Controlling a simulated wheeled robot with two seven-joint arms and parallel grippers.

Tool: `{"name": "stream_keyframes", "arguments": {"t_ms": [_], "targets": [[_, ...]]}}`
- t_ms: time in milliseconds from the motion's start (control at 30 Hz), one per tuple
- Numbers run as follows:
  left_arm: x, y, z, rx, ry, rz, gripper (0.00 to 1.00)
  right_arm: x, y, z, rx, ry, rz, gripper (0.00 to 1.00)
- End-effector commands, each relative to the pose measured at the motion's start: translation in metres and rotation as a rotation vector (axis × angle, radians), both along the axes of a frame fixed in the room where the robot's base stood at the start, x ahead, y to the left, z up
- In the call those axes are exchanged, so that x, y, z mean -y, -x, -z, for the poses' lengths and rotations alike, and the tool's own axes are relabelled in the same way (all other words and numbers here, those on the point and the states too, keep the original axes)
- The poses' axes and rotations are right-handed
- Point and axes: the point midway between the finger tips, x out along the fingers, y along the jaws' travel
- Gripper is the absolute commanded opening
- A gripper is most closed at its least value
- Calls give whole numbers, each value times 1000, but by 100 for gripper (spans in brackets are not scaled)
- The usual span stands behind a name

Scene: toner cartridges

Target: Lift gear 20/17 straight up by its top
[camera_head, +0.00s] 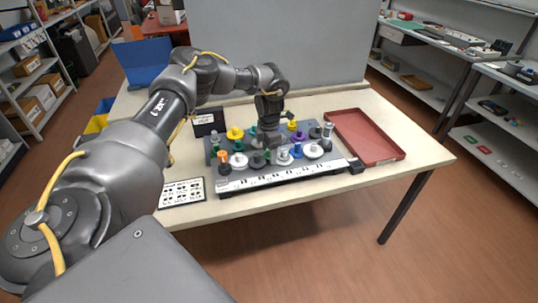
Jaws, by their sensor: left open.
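Markings are too small to read, so I cannot tell which is gear 20/17. My left gripper (268,138) points straight down over the middle of the board among the gears. It is open; its fingertips are dark and small, and the gears just behind and under it are partly hidden. I cannot tell whether it touches one. My right gripper is not in view.
A long white labelled strip (280,177) runs along the board's front edge. An empty red tray (368,138) lies to the right. A printed card (181,192) lies at front left and a dark box (207,122) stands behind left. A grey panel (285,45) rises behind the table.

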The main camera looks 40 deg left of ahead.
Motion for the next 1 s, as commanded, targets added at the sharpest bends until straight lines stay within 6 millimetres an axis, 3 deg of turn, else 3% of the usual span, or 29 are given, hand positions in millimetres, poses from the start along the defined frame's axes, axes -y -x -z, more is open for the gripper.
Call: {"name": "stream_keyframes", "arguments": {"t_ms": [67,433,767,1000], "targets": [[0,0,0,0,0,0,60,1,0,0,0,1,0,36],[0,0,0,0,0,-1,13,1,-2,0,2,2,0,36],[0,-1,-4,2,1,-1,13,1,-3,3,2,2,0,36],[1,-1,-32,5,2,0,13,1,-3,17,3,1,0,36]]}}
